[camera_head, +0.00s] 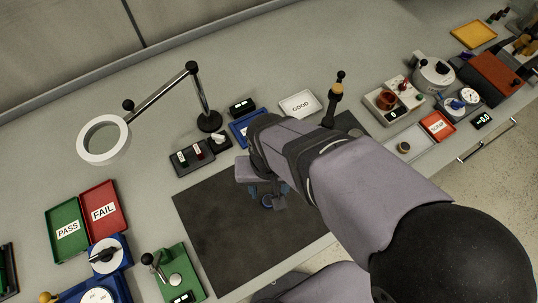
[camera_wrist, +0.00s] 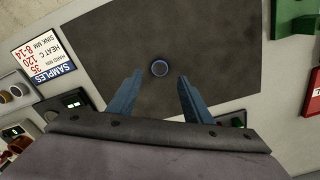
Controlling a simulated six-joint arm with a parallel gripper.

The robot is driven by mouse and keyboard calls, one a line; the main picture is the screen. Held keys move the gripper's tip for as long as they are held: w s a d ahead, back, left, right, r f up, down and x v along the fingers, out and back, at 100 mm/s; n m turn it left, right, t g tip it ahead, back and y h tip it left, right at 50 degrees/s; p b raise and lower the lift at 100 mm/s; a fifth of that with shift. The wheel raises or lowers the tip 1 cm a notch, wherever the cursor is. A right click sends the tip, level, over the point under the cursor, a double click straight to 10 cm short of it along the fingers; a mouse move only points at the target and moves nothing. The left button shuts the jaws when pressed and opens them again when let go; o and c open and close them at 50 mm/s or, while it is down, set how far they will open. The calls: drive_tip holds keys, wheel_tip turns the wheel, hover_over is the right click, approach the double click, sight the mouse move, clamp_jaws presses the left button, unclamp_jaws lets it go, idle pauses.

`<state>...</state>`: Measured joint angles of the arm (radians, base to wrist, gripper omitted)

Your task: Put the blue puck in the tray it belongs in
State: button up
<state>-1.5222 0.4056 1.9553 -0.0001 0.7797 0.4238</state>
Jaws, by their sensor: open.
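The blue puck (camera_wrist: 159,68), a small dark disc with a blue rim, lies on the dark mat (camera_wrist: 220,60). In the head view it shows at my gripper's fingers (camera_head: 267,202), partly hidden. My gripper (camera_wrist: 158,82) is open and empty, its fingers either side of the puck's line and the puck just beyond their tips.
A green lever device (camera_head: 180,270) is at front left. The mat is otherwise clear.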

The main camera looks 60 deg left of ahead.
drive_tip(key=shift+r+b, duration=0.35)
drive_tip(key=shift+r, duration=1.95)
drive_tip(key=w+d+f+m, duration=0.1)
drive_tip(key=w+d+m, duration=0.5)
drive_tip(key=w+d, duration=1.35)
drive_tip(key=w+d+f+m, duration=0.1)
drive_tip(key=d+m, duration=0.5)
drive_tip(key=d, duration=1.2)
drive_tip(key=shift+d+f, duration=0.15)
drive_tip(key=shift+f, duration=0.3)
drive_tip(key=shift+o, duration=0.6)
drive_tip(key=shift+s+d+f+m, duration=0.1)
drive_tip(key=shift+s+d+m, duration=0.2)
drive_tip(key=shift+d, duration=0.2)
drive_tip(key=shift+w, duration=0.1)
drive_tip(key=shift+a, duration=0.1)
